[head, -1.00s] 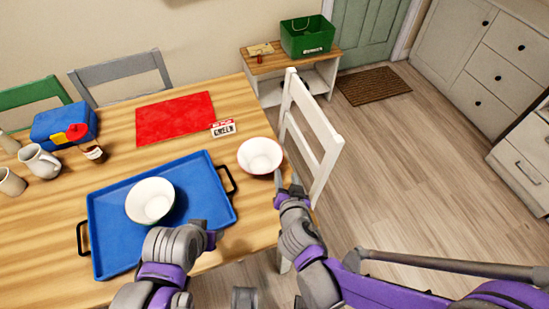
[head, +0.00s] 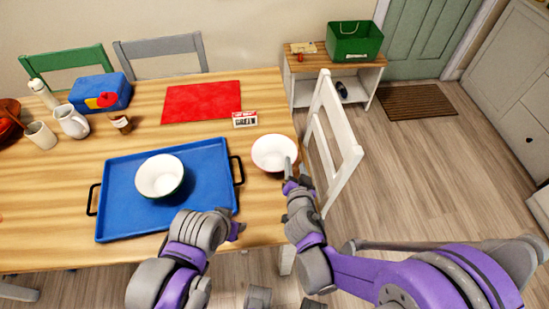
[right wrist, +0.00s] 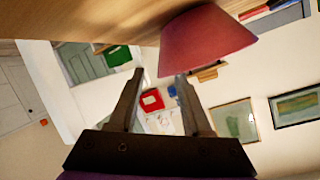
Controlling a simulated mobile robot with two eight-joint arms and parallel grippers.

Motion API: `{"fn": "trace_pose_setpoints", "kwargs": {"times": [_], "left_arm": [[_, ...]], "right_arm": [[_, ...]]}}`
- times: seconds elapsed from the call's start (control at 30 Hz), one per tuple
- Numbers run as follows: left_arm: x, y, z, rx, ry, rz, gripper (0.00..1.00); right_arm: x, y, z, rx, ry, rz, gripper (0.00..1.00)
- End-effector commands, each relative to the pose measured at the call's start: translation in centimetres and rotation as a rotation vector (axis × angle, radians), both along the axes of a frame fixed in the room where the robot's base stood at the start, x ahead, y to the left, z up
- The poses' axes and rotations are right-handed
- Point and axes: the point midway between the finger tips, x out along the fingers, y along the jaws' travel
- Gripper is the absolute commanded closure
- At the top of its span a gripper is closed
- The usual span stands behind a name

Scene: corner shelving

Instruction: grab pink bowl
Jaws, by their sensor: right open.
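The pink bowl (head: 275,153) stands upright on the wooden table near its right edge. Its inside looks white in the head view, while its pink outer wall (right wrist: 205,42) fills the upper part of the right wrist view. My right gripper (head: 289,168) is at the bowl's near right side. In the right wrist view my right gripper (right wrist: 158,78) is open, with nothing held between its fingers; one fingertip is close to the bowl's wall, and I cannot tell if they touch. My left gripper (head: 237,232) hangs low near the blue tray; its jaws cannot be made out.
A blue tray (head: 118,222) with black handles holds a second bowl (head: 160,175), white inside with a dark outside. A white chair (head: 333,145) is close right of the bowl.

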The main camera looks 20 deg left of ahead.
Motion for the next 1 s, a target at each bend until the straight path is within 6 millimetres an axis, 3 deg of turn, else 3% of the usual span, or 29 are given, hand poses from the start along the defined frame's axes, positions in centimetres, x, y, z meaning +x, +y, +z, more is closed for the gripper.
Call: {"fn": "trace_pose_setpoints", "kwargs": {"times": [0.33,0.67,0.93,1.0], "left_arm": [[0.0,0.0,-0.3,0.000,0.001,0.000,0.50],[0.0,0.0,-0.3,0.000,0.001,0.000,0.50],[0.0,0.0,-0.3,0.000,0.001,0.000,0.50],[0.0,0.0,-0.3,0.000,0.001,0.000,0.50]], "right_arm": [[4.0,1.5,-1.6,0.000,0.000,-0.001,0.52],[4.6,1.7,-1.8,-0.001,0.000,0.000,0.52],[4.6,1.7,-1.8,-0.001,0.000,0.000,1.00],[4.6,1.7,-1.8,-0.001,0.000,0.000,1.00]]}}
